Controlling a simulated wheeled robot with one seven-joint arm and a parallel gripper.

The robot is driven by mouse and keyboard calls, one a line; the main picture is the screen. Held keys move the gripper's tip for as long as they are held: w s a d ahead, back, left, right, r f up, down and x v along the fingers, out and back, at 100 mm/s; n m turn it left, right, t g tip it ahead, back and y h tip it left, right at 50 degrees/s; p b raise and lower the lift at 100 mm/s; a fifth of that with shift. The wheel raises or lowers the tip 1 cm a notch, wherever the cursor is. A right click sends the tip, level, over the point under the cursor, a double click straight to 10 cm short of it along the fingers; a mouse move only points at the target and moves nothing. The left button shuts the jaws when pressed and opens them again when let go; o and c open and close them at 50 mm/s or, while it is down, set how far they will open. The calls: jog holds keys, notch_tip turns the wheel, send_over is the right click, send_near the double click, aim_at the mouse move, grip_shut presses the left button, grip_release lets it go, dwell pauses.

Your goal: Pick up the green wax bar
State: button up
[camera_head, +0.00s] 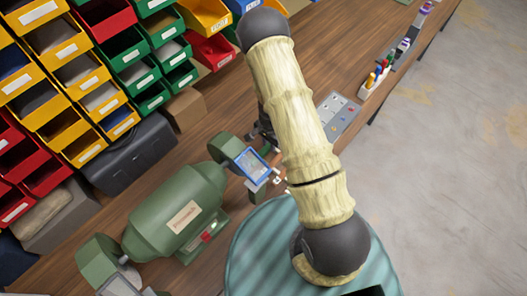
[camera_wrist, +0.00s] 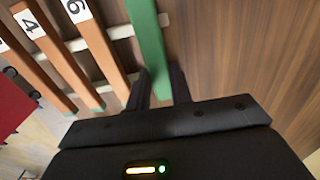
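The green wax bar (camera_wrist: 149,40) is a long, flat green strip. In the wrist view it runs from the top edge down between the fingers of my gripper (camera_wrist: 160,72). The dark fingers stand one on each side of its lower end. I cannot tell whether they touch it or are shut on it. In the head view my gripper (camera_head: 262,138) is over the workbench, partly hidden by my arm, and a small green piece (camera_head: 266,149) shows beside it.
Orange-brown bars with number labels (camera_wrist: 62,55) lie left of the green bar on a pale rack (camera_wrist: 118,33). A green bench grinder (camera_head: 175,212) stands close to my gripper. Coloured bins (camera_head: 75,75) fill the left. Bare wooden bench (camera_wrist: 235,50) is to the right in the wrist view.

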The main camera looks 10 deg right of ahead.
aim_at(269, 145)
grip_shut()
jog(key=shift+r, duration=0.15)
notch_tip(269, 145, up, 10)
jog(key=b, duration=0.1)
dwell(0.6)
